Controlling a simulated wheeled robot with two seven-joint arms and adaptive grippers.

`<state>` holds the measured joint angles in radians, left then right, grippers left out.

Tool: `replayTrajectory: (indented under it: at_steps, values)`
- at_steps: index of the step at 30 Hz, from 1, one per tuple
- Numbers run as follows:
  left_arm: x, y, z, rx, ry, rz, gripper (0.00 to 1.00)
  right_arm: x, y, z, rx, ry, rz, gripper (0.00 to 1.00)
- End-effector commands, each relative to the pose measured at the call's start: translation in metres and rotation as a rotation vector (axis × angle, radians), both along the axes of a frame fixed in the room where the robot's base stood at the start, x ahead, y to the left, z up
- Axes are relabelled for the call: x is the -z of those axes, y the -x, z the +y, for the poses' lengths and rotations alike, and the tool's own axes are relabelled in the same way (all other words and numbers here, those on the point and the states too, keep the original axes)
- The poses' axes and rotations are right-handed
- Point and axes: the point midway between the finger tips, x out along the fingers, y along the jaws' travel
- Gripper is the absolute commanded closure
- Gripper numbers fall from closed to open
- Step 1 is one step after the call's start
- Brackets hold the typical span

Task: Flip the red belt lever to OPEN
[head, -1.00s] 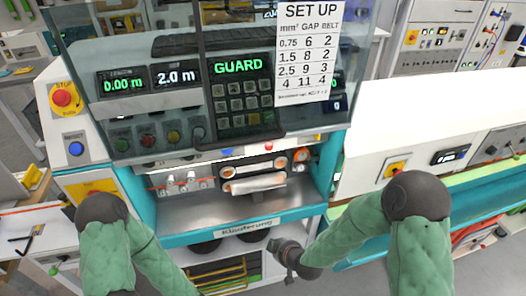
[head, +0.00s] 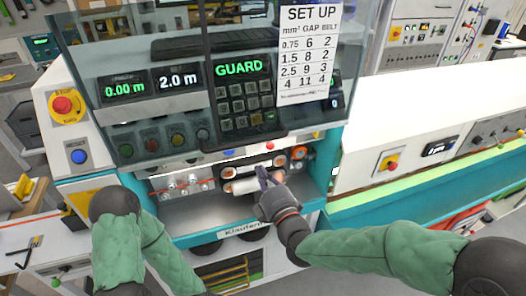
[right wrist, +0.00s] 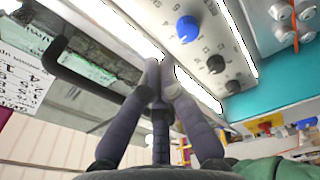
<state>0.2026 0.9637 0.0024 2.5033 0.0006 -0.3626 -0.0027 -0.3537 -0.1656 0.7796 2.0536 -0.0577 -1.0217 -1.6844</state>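The belt unit (head: 238,186), with pale belts and orange rollers, sits in the machine's lower bay. A small red spot (head: 269,146) shows just above it; I cannot tell whether it is the red belt lever, and no OPEN marking is readable. My right gripper (head: 262,173) is in front of the belt unit and hides part of it; contact cannot be told. In the right wrist view its dark fingers (right wrist: 160,75) come together at the tips, with nothing visible between them. My left gripper is out of view; only my left arm shows.
A clear guard panel (head: 150,110) hangs above the bay, with displays and a keypad reading GUARD behind it. A steel tray (head: 200,216) lies below the belt unit. A blue knob (right wrist: 187,28) and black knobs show in the right wrist view.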

Motion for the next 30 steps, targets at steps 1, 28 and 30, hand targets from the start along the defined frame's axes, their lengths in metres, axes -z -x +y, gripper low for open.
replayTrajectory:
  at_steps: [1,28,30]
  values:
    - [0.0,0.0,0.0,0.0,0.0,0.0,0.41,-0.001,0.0,0.0,0.0,0.001,-0.003,1.0]
    - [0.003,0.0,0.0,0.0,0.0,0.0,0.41,-0.005,-0.075,0.032,0.001,-0.001,0.0,1.0]
    - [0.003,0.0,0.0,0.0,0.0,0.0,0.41,-0.005,-0.085,0.036,0.001,-0.001,0.001,1.0]
